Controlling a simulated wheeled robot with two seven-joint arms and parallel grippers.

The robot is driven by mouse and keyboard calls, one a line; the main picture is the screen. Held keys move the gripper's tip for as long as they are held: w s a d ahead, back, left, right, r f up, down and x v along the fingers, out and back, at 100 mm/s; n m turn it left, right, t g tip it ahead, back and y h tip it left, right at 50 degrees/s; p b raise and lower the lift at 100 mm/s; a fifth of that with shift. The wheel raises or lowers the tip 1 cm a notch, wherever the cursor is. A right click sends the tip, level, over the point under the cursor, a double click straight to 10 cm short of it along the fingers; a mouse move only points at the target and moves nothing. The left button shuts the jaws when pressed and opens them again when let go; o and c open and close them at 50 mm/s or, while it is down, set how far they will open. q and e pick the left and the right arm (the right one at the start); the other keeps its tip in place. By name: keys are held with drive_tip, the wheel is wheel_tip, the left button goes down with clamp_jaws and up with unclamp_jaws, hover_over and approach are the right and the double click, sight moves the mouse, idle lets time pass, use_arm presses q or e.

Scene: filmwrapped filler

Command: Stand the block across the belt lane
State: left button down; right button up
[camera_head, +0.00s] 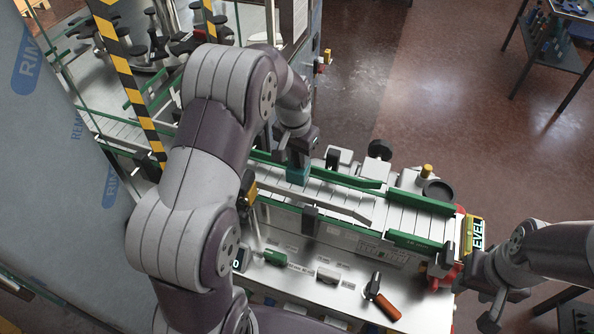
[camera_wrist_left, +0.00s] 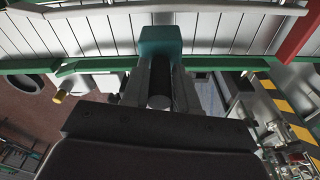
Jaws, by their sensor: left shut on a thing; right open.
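The teal block (camera_head: 298,175) is over the near-middle of the slatted belt lane (camera_head: 410,217), by the green guide rails. My left gripper (camera_head: 299,160) is shut on the block from above. In the left wrist view the block (camera_wrist_left: 160,40) sticks out beyond the fingertips (camera_wrist_left: 160,72), over the pale slats (camera_wrist_left: 215,32) and across the line of the green rail (camera_wrist_left: 85,65). I cannot tell whether it touches the belt. My right gripper (camera_head: 488,300) is open and empty, off the lane's right end. Its fingers are partly dark and hard to make out.
A metal guide bar (camera_head: 340,207) runs along the lane. An orange-handled lever (camera_head: 381,299) lies on the steel panel in front. A yellow-topped knob (camera_head: 426,171) and a black round part (camera_head: 438,190) stand behind the lane. A striped post (camera_head: 130,75) rises at the left.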

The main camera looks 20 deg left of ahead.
sight(299, 169)
use_arm(q)
drive_tip(key=f, duration=0.1)
drive_tip(key=f+p, duration=0.1)
drive_tip(key=f, duration=0.1)
drive_tip(key=w+f, duration=0.1)
drive_tip(key=f, duration=0.1)
drive_tip(key=shift+d+f+p, duration=0.1)
drive_tip(key=shift+f+p, duration=0.05)
drive_tip(key=shift+p, duration=0.2)
drive_tip(key=shift+s, duration=0.3)
drive_tip(key=shift+f+b, duration=0.15)
drive_tip(key=shift+b, duration=0.15)
drive_tip(key=c, duration=0.9)
unclamp_jaws()
drive_tip(key=shift+o, duration=0.2)
drive_tip(key=shift+w, duration=0.1)
use_arm(e)
drive_tip(key=shift+w+r, duration=0.3)
drive_tip(key=shift+r, duration=0.5)
